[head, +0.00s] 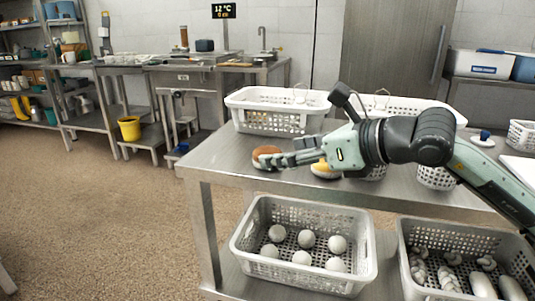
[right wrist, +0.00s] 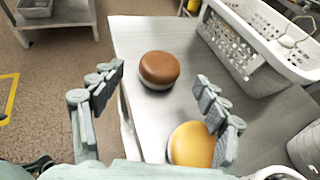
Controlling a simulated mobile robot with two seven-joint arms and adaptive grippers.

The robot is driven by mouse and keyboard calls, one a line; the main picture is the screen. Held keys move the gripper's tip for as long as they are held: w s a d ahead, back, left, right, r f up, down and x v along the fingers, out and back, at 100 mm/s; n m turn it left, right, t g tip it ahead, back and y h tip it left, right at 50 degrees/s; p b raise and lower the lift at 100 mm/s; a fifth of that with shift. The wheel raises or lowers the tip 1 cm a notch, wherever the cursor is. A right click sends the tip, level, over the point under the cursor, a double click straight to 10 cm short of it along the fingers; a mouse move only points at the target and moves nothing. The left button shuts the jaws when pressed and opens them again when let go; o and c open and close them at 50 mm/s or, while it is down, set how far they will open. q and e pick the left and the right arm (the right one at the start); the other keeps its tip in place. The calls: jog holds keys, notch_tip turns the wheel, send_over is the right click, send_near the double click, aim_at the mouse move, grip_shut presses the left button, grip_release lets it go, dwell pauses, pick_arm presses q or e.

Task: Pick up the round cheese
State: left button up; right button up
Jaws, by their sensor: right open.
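Two round cheese-like pieces lie on the steel table (head: 225,160). One has a brown top and pale side; this brown round piece (head: 267,151) is at the table's left front, partly hidden by my fingers in the head view. In the right wrist view the brown piece (right wrist: 159,68) lies ahead, between the lines of the fingers. The other, a yellow-topped round piece (head: 322,168), lies to its right, and in the right wrist view this yellow piece (right wrist: 190,146) is beside the right finger. My right gripper (head: 268,160) is open and empty; its wrist view (right wrist: 160,88) shows both fingers apart. My left gripper is out of view.
White perforated baskets (head: 280,98) stand along the table's back, one close to the right of the brown piece in the right wrist view (right wrist: 238,45). A lower-shelf basket (head: 245,235) holds several white balls. The table's left end is clear.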

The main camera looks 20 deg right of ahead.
aim_at(268, 150)
jog(key=shift+w+a, duration=0.1)
jog(key=shift+w, duration=0.15)
jog(key=p+x, duration=0.1)
jog(key=x, duration=0.3)
jog(key=shift+w+a+f, duration=0.1)
jog(key=shift+w+a, duration=0.05)
jog(key=shift+w, duration=0.1)
jog(key=shift+w+a+f, duration=0.1)
jog(key=shift+w+f, duration=0.05)
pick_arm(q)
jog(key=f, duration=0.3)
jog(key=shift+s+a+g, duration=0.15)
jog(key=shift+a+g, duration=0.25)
pick_arm(e)
jog(key=c, duration=1.3)
